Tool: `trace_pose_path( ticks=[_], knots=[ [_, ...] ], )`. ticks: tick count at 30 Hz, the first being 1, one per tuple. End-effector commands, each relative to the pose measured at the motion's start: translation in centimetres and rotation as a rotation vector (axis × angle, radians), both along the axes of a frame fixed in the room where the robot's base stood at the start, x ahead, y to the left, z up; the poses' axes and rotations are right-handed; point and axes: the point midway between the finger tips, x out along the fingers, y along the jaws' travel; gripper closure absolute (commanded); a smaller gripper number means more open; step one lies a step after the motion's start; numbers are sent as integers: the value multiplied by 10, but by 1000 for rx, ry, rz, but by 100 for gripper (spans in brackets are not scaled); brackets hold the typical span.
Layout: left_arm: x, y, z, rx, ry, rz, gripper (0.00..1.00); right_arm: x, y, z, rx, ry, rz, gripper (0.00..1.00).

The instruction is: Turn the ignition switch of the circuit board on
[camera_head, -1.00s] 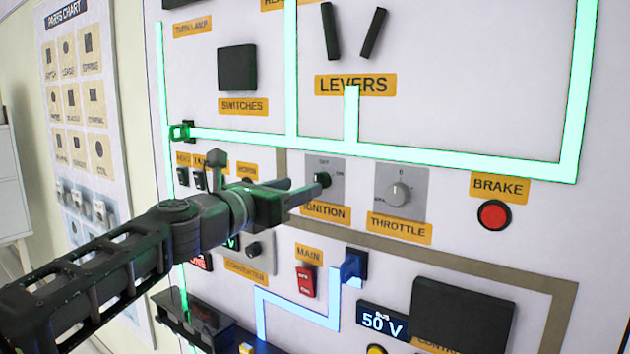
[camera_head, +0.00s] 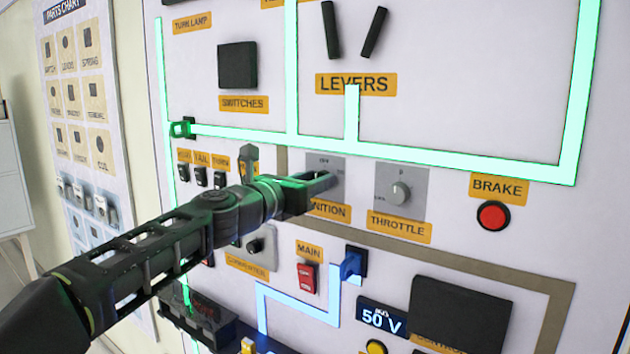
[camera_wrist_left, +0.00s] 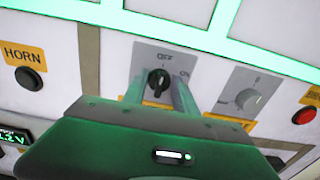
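The ignition switch is a black rotary knob on a grey plate marked OFF and ON, above a yellow IGNITION label (camera_head: 330,211). In the head view the plate (camera_head: 325,162) shows, but my left gripper (camera_head: 325,182) hides the knob. In the left wrist view the knob (camera_wrist_left: 158,82) stands roughly upright, toward the OFF mark. My left gripper's two fingers (camera_wrist_left: 158,92) reach to either side of the knob, with a small gap visible; they look open around it. Contact cannot be told. My right gripper is not in view.
The throttle dial (camera_head: 400,189) and red brake button (camera_head: 493,215) are right of the ignition. The horn button (camera_wrist_left: 28,78) is to its left. Below are the red main switch (camera_head: 308,277) and a blue connector (camera_head: 352,264). Levers (camera_head: 350,30) stick out above.

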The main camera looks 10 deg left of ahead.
Motion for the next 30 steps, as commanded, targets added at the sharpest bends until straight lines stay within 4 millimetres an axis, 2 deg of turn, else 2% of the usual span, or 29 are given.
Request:
trace_pose_path(
  ticks=[1, 12, 23, 30],
  knots=[
    [0, 0, 0, 0, 0, 0, 71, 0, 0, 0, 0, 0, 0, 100],
    [0, 0, 0, 0, 0, 0, 100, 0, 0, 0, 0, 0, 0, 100],
    [0, 0, 0, 17, -7, 0, 100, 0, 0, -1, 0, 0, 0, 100],
    [0, -1, -1, 96, -38, -1, 100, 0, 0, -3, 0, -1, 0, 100]
  ],
)
